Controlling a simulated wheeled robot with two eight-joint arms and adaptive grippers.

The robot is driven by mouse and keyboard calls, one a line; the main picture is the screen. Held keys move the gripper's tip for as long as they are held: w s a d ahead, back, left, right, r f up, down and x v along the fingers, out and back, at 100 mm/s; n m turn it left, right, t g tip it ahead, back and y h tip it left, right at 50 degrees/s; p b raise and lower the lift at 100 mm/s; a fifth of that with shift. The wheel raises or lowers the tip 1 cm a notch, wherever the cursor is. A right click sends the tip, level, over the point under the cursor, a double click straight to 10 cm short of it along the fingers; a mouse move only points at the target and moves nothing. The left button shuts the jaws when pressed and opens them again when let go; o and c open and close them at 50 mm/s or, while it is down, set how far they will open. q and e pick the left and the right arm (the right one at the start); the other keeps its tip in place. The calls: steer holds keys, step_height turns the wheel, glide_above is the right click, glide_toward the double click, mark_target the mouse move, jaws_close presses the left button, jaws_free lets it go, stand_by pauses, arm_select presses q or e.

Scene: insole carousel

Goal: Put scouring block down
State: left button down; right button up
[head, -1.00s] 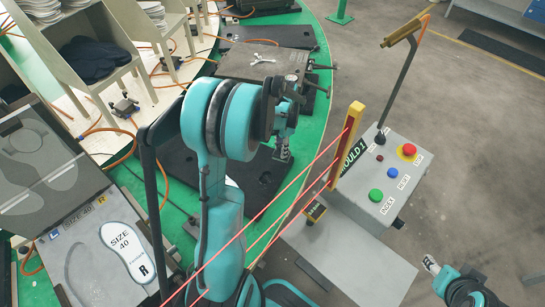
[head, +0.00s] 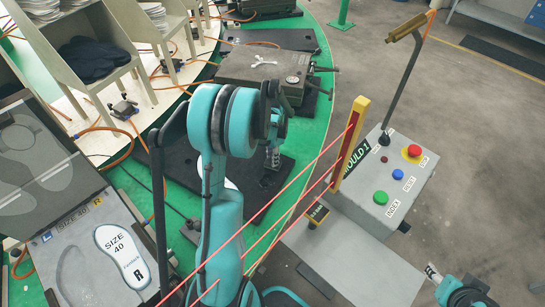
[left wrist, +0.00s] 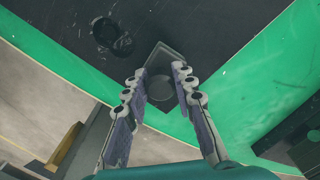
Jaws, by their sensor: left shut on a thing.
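My left gripper (head: 272,160) hangs over the black mat (head: 180,150) on the green carousel (head: 318,120). In the left wrist view the same gripper (left wrist: 160,85) has its two padded fingers closed on a dark grey block (left wrist: 162,62), which I take to be the scouring block. The block is between the fingertips, over the dark mat near the green rim. Whether it touches the mat I cannot tell. In the head view the block is too small and hidden to make out. My right gripper (head: 432,272) is at the lower right, far from the block; its fingers are too small to judge.
A metal mould (head: 265,68) with a spanner on it lies behind the gripper. A control box (head: 385,190) with buttons and a yellow post (head: 350,140) stand to the right, with red lines crossing to the post. A white insole (head: 120,256) lies on the open mould at left.

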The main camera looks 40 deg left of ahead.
arm_select(q)
steer(key=c, duration=1.2)
jaws_free()
steer(key=shift+f, duration=0.1)
steer(key=shift+r+p, duration=0.35)
steer(key=shift+r, duration=0.05)
step_height(320, 180, up, 12)
steer(key=p, duration=0.3)
steer(key=shift+f+p, duration=0.2)
steer(key=shift+p, duration=0.2)
